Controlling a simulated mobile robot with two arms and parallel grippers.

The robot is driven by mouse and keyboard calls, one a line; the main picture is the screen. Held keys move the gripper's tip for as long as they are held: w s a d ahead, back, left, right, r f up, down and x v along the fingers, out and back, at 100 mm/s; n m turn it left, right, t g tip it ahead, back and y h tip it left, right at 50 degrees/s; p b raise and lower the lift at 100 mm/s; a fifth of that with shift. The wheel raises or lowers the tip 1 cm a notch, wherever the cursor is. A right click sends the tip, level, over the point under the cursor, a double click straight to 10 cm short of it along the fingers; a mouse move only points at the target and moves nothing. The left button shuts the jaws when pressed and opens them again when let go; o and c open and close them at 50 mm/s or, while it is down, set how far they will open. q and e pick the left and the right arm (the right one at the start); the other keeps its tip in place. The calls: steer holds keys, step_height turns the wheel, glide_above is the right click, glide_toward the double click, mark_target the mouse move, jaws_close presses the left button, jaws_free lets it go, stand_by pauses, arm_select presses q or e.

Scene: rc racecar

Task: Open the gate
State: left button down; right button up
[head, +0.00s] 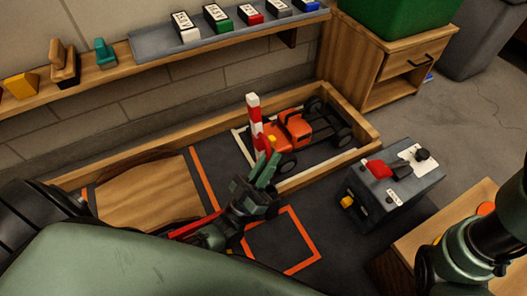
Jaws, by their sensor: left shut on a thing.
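The gate's red-and-white striped bar (254,111) stands steeply raised at the left end of the wooden-walled bay. My left gripper (268,165), with green fingers, is shut on the bar near its lower part. The bar's lower end and pivot are hidden by the gripper. The orange toy racecar (292,128) with black wheels sits in the bay just right of the bar. My right arm shows at the lower right, but its fingers are not visible.
A grey control box (412,196) with a red part and black knob stands right of the bay. A wooden ramp (150,192) lies to the left. An orange-outlined square (318,244) marks the dark floor. A shelf (145,48) with labelled blocks runs behind.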

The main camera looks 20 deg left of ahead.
arm_select(q)
steer(key=shift+s+d+f+m+g+h+b, duration=0.15)
steer(key=shift+s+d+m+h, duration=0.3)
steer(key=shift+m+h, duration=0.35)
steer(key=shift+s+d+f+m+g+h+b, duration=0.1)
steer(key=shift+s+d+m+g+h+b, duration=0.15)
steer(key=shift+d+m+h, duration=0.45)
steer(key=shift+s+d+f+m+g+h+b, duration=0.15)
steer(key=shift+s+d+m+h, duration=0.3)
steer(key=shift+m+h, duration=0.45)
steer(key=c, duration=1.5)
jaws_free()
steer(key=shift+o, duration=0.2)
steer(key=p+v, duration=0.1)
steer(key=v, duration=0.6)
steer(key=shift+s+a+f, duration=0.2)
steer(key=shift+f, duration=0.1)
